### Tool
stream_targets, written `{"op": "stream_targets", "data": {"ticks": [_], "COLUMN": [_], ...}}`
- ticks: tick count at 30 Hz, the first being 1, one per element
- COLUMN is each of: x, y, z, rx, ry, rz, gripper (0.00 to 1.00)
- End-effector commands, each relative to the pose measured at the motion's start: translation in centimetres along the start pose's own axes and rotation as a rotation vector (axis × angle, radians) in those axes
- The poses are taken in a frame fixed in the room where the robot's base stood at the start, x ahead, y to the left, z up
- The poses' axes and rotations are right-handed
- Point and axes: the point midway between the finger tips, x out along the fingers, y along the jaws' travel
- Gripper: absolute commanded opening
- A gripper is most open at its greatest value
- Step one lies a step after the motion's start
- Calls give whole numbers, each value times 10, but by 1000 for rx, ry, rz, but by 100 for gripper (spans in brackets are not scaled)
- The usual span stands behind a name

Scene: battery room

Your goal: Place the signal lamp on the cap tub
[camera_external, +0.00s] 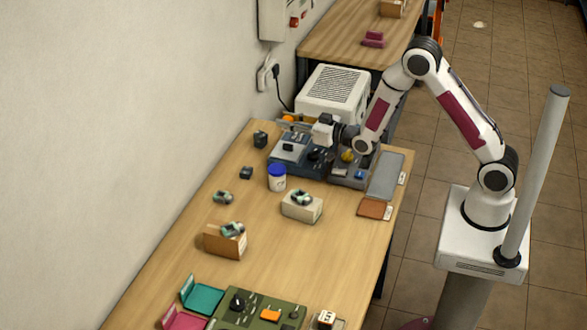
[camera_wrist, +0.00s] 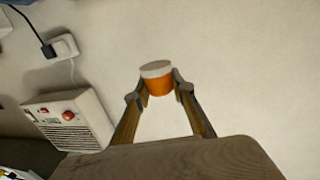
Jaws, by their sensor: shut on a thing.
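My gripper (camera_wrist: 157,90) is shut on the signal lamp (camera_wrist: 158,82), a short orange cylinder with a grey-white end, held between the fingertips. In the external view my gripper (camera_external: 293,121) reaches left over the far end of the wooden table, and the orange of the lamp (camera_external: 287,118) shows at its tip. A white tub with a blue lid (camera_external: 277,178), which looks like the cap tub, stands upright on the table, nearer the camera than the gripper. The lamp is apart from the tub. The tub does not show in the wrist view.
A blue-grey panel (camera_external: 283,165) and a grey tray (camera_external: 345,177) with small parts lie below my gripper. A pale box (camera_external: 302,207) and a cardboard box (camera_external: 224,243) stand nearer the camera. A white vented unit (camera_external: 333,91) stands behind. The wall is at the left.

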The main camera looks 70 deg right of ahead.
Motion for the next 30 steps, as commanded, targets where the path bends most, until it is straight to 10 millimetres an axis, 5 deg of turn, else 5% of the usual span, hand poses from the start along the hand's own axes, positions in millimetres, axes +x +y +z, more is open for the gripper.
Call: {"op": "stream_targets", "data": {"ticks": [8,21,30], "x": [9,4,1], "y": [-7,-67,-74], "z": [-9,1,7], "rx": [-7,-19,-20], "ry": [1,0,1], "rz": [-130,-375,-406], "gripper": [2,2,2]}}
